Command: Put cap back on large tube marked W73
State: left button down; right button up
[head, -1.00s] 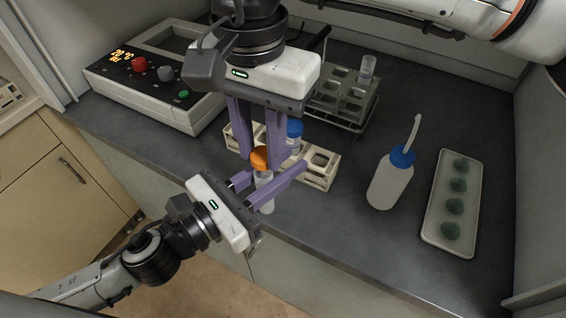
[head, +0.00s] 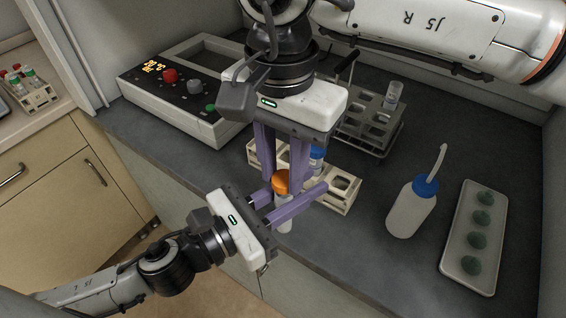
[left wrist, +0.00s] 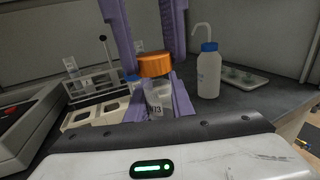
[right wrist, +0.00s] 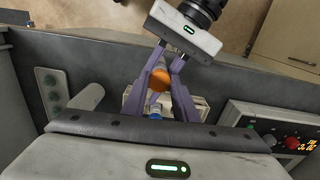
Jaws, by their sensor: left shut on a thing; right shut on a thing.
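The large tube marked W73 (left wrist: 158,98) is a clear tube with a printed label, upright in the left wrist view. My left gripper (head: 292,198) is shut around its upper body, in front of the beige rack. The tube's lower end (head: 285,222) shows below the fingers. My right gripper (head: 283,182) points down from above and is shut on the orange cap (head: 281,181). The cap also shows in the left wrist view (left wrist: 154,65) and in the right wrist view (right wrist: 158,80). It is over the tube's mouth, touching or almost touching; I cannot tell whether it is seated.
The beige rack (head: 345,187) holds a blue-capped tube (head: 316,158) close behind the grippers. A grey rack (head: 370,125) stands behind it. A wash bottle (head: 410,212) and a tray (head: 455,255) are to the right. A control box (head: 190,110) is at the left.

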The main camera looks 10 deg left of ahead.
jog(key=shift+f, duration=0.55)
jog(key=shift+f, duration=0.55)
dwell(0.3)
